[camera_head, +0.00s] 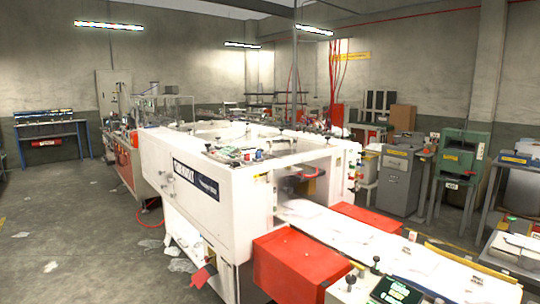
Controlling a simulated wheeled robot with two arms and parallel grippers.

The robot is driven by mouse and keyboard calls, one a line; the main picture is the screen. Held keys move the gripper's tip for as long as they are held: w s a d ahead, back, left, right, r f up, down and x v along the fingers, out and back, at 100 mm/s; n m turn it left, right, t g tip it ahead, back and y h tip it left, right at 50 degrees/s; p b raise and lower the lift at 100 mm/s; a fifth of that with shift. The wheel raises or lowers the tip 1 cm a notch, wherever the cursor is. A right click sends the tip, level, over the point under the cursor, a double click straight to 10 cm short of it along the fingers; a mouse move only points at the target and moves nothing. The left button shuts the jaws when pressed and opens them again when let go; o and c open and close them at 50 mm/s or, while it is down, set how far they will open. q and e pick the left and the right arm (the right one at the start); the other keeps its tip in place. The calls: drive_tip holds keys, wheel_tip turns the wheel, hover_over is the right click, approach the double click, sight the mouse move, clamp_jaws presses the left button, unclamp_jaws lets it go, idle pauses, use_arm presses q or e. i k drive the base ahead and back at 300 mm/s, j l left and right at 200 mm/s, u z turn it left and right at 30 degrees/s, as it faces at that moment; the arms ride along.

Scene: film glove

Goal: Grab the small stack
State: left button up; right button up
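White, flat film pieces (425,265) lie on the pale conveyor bed (480,288) that runs from the white machine's opening toward the lower right. More pale pieces lie closer to the opening, and their edges blend with the bed. I cannot tell which of them forms a small stack. Neither of my grippers is in view.
The long white machine (215,215) fills the middle. Red boxes (300,264) flank the conveyor, and a control panel (395,291) stands at its near end. Grey cabinets (398,180) and a green machine (462,155) stand right. The left floor is mostly open, with scattered scraps.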

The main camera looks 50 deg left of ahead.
sight(478, 289)
drive_tip(key=u, duration=5.55)
drive_tip(key=z, duration=5.3)
drive_tip(key=i+j, duration=0.1)
drive_tip(key=i, duration=0.5)
drive_tip(key=k+j+u, duration=0.05)
